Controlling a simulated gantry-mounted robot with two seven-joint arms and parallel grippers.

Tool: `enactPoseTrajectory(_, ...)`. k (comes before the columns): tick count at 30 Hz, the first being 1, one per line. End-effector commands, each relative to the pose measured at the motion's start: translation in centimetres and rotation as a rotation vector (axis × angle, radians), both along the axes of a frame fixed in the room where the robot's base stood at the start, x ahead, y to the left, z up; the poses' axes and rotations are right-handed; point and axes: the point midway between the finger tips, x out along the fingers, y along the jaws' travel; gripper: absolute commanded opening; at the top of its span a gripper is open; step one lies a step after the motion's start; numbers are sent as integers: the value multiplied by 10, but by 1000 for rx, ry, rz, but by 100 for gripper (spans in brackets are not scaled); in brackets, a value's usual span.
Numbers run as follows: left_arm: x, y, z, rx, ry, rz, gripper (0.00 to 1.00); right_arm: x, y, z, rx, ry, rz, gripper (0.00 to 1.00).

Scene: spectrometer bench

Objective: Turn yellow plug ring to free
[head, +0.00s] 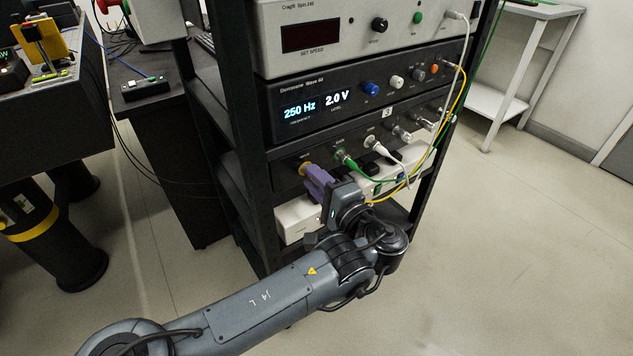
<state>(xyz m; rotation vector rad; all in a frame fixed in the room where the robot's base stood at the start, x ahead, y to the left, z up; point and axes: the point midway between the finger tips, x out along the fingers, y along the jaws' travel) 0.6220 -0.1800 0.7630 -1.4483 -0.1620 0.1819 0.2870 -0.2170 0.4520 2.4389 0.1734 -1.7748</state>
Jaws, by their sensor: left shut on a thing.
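The yellow plug ring (303,168) shows at the left end of the black patch panel (288,177) in the rack. My left gripper (309,175), with purple fingers, reaches up to it from below and is shut on it. The fingers hide part of the ring and whatever of its cable lies behind them. I cannot tell how far the ring is turned. My right gripper is not in view.
A green plug (341,156) and a white plug (372,142) sit just right in the same panel, their cables hanging close to my gripper. A yellow cable (412,180) loops on the right. Above is the dark frequency unit (360,95). Open floor lies right of the rack.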

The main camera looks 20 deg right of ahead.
Motion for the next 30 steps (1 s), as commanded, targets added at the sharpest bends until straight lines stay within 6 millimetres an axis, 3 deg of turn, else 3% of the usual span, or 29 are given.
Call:
enactPoseTrajectory(12, 0, 0, 0, -7, -2, 0, 0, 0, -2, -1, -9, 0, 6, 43)
enactPoseTrajectory(13, 0, 0, 0, -7, -2, 0, 25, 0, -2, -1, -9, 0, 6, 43)
enactPoseTrajectory(18, 0, 0, 0, -7, -2, 0, 50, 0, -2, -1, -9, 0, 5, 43)
enactPoseTrajectory(30, -1, -1, 0, -7, -1, -1, 50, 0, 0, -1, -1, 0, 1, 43)
